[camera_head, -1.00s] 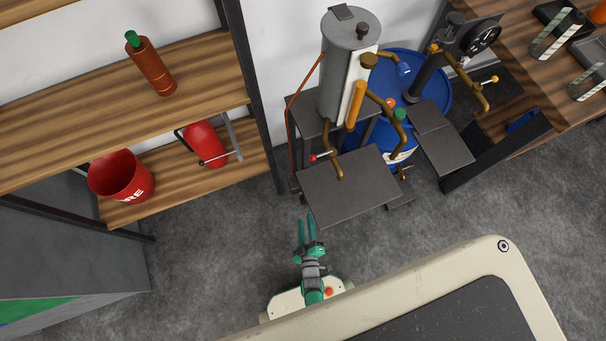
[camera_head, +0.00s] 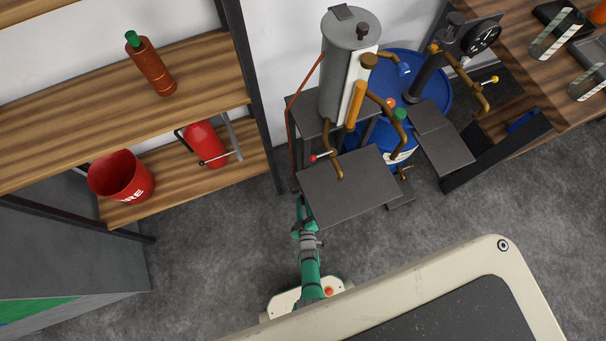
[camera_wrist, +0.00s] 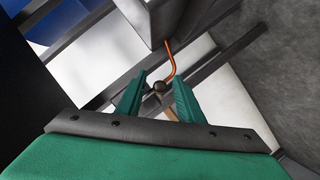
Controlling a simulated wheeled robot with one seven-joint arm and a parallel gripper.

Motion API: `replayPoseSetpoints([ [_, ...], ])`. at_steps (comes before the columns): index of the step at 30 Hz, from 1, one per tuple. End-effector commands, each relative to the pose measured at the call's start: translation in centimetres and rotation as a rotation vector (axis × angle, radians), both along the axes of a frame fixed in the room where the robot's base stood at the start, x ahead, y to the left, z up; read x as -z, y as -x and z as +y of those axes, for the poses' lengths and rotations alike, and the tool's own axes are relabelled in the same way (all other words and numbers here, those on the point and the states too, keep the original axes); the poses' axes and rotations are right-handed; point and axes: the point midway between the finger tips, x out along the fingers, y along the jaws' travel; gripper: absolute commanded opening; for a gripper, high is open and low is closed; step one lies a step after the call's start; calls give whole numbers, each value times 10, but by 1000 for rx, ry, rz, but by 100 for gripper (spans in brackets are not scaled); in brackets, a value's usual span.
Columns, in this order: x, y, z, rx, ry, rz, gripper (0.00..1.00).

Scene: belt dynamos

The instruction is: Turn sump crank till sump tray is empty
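My gripper (camera_head: 301,206) is low at the left edge of the dark square plate in front of the grey cylinder stand. In the wrist view its two green fingers (camera_wrist: 158,92) are apart. A small dark round knob (camera_wrist: 159,87) shows in the gap near the fingertips, with a tan rod below it. It may be the sump crank's handle. I cannot tell whether either finger touches it. No sump tray can be made out for certain; the dark plate (camera_head: 349,188) hides what lies under it in the head view.
The grey cylinder (camera_head: 346,75) with brown pipes stands behind the plate, and a blue drum (camera_head: 435,75) stands to its right. A wooden shelf (camera_head: 70,110) with a red bucket (camera_head: 118,178) is at left. An orange-red tube (camera_wrist: 172,62) runs above the knob. The grey floor ahead is clear.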

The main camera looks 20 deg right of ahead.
Motion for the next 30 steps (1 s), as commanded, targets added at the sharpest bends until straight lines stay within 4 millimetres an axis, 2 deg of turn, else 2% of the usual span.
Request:
replayPoseSetpoints([
  [5, 0, 0, 0, 0, 0, 0, 34],
  [6, 0, 0, 0, 0, 0, 0, 32],
  [10, 0, 0, -1, 1, 0, 0, 0],
  [20, 0, 1, 0, 3, -21, 2, 0],
  [30, -2, 1, 10, -1, -206, 7, 0],
])
